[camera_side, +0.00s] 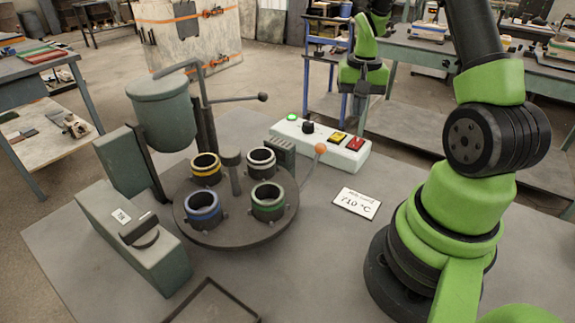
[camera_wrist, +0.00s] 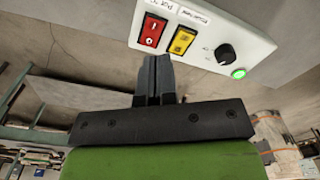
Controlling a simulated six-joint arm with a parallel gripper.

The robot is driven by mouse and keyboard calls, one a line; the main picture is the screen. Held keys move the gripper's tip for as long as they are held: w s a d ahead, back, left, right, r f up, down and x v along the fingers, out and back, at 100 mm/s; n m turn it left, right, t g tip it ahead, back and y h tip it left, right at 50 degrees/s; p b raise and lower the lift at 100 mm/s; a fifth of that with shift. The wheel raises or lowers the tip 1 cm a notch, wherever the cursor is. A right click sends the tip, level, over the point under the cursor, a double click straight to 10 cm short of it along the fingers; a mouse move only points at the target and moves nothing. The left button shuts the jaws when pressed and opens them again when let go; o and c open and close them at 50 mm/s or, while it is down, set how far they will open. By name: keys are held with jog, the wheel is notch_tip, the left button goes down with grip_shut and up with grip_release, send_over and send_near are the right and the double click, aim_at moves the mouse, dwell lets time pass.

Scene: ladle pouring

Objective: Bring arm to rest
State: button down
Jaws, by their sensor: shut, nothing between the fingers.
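My gripper (camera_wrist: 154,78) shows in the wrist view with its two dark fingers together and nothing between them. In the side view my gripper (camera_side: 364,92) hangs at the top, pointing down, and looks clear of the white control box (camera_side: 330,147). The box has a lit green button, a black knob and a yellow and a red switch. It also shows in the wrist view (camera_wrist: 215,62), beyond the fingertips.
A round turntable (camera_side: 235,228) bears several cups with coloured rims. A grey-green ladle pot (camera_side: 163,112) stands behind it on the left. A lever with an orange knob (camera_side: 320,148) stands by the box. A 710 °C card (camera_side: 357,203) lies on the table (camera_side: 330,270).

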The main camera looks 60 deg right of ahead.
jog(key=w+a+r+n+t, duration=0.2)
jog(key=a+r, duration=0.6)
jog(key=r, duration=0.1)
jog(key=s+a+r+n+t, duration=0.1)
jog(key=s+a+r+n, duration=0.1)
jog(key=a, duration=0.3)
jog(key=s+a+r+n+t+y, duration=0.1)
jog(key=s+a+r+n+t, duration=0.1)
jog(key=s+a+r, duration=0.2)
jog(key=s+a+r+n+t+y, duration=0.1)
jog(key=s+a+r+t, duration=0.1)
jog(key=a, duration=0.6)
jog(key=s+r, duration=0.1)
jog(key=s, duration=0.1)
jog(key=shift+s+n, duration=0.35)
jog(key=shift+n, duration=0.05)
